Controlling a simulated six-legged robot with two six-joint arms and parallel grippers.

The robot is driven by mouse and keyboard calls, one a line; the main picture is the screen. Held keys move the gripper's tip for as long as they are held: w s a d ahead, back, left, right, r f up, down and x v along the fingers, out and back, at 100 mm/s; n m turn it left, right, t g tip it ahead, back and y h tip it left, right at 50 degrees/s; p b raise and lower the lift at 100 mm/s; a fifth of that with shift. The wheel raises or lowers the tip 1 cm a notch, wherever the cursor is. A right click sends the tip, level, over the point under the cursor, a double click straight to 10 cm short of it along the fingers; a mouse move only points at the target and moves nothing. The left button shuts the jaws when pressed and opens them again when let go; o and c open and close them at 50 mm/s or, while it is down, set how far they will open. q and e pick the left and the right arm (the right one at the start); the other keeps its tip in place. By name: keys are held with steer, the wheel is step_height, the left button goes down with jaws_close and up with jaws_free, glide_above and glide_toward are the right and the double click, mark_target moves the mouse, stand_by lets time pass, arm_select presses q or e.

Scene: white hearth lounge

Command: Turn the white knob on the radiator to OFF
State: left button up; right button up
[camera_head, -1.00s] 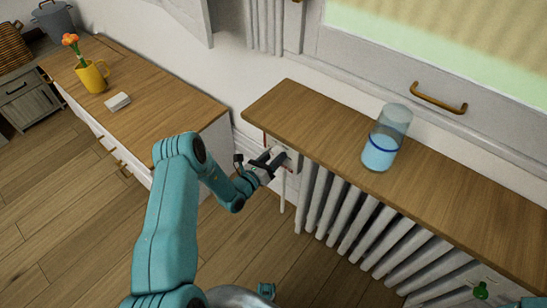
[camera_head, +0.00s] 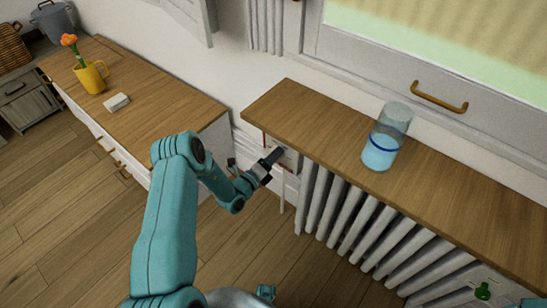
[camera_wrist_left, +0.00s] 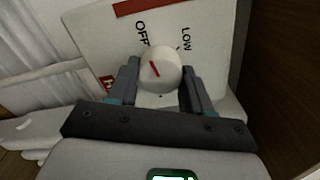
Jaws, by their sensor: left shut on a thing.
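The white knob (camera_wrist_left: 161,68) shows in the left wrist view, in front of a pale dial plate (camera_wrist_left: 96,40) with the words OFF and LOW. A short red mark on the knob slants up and to the left, towards the word OFF. My left gripper (camera_head: 272,158) is shut on the knob, with one finger on each side of it in the wrist view. In the head view the gripper hides the knob. The ribbed white radiator (camera_head: 345,215) stands to the right of the gripper, under a wooden shelf.
The wooden shelf (camera_head: 300,115) overhangs the radiator close to my left gripper, and a glass with blue liquid (camera_head: 386,140) stands on it. A green knob (camera_head: 482,291) is at the lower right. A wooden-topped cabinet (camera_head: 150,105) with a yellow mug (camera_head: 91,78) stands left.

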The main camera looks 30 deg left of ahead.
arm_select(q)
steer(key=shift+n, duration=0.3)
stand_by(0.4)
steer(key=o, duration=1)
steer(key=shift+o, duration=0.2)
steer(key=s+a+p, duration=0.1)
steer(key=s+p, duration=0.1)
steer(key=s, duration=1.4)
steer(key=shift+s, duration=0.15)
steer(key=shift+a, duration=0.1)
